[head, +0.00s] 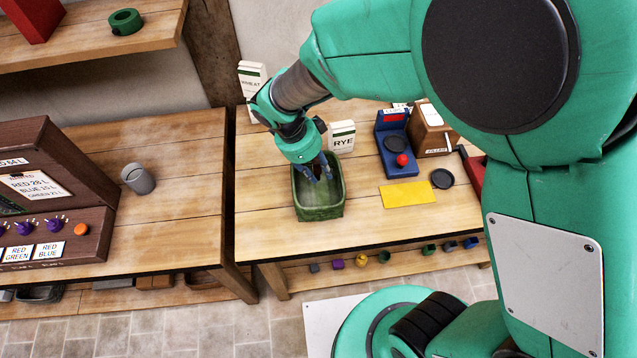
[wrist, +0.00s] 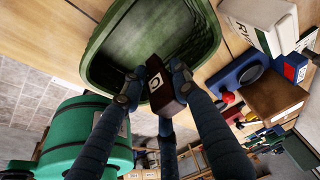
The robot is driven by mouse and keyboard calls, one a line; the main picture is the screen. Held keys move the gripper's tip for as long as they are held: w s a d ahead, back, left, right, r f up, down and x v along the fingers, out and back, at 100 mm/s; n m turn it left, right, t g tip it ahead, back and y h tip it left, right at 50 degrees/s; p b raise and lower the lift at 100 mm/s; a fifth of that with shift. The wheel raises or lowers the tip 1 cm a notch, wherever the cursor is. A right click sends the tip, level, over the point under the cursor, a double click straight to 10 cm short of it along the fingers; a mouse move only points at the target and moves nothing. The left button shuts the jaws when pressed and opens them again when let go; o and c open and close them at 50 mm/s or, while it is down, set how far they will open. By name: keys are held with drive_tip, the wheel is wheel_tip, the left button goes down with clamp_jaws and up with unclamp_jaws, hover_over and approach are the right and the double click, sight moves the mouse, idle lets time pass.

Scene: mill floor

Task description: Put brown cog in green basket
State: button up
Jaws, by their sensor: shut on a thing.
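The green basket (head: 319,213) stands on the right-hand wooden table. It fills the upper middle of the wrist view (wrist: 108,62), and its visible floor is empty. My gripper (head: 322,177) points down over the basket. In the wrist view its fingers are closed on a dark brown, block-like piece (wrist: 161,92) with a white label, which I take as the brown cog. The piece is in front of the basket opening in that view. Its height above the basket floor is hard to tell. In the head view the fingers hide it.
A RYE box (head: 342,136) stands just behind the basket. A yellow mat (head: 407,194), a blue scale (head: 392,140) and a brown grinder-like box (head: 432,133) are to its right. A grey cup (head: 138,178) and a control panel stand on the left table.

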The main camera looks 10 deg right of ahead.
drive_tip(key=shift+f, duration=1.4)
drive_tip(key=shift+f+b, duration=0.65)
drive_tip(key=shift+f, duration=1.85)
drive_tip(key=shift+f, duration=0.2)
drive_tip(key=o, duration=0.9)
drive_tip(key=shift+r, duration=0.1)
drive_tip(key=shift+o, duration=0.2)
drive_tip(key=shift+r, duration=0.15)
drive_tip(key=p+v, duration=0.2)
drive_tip(key=v, duration=1)
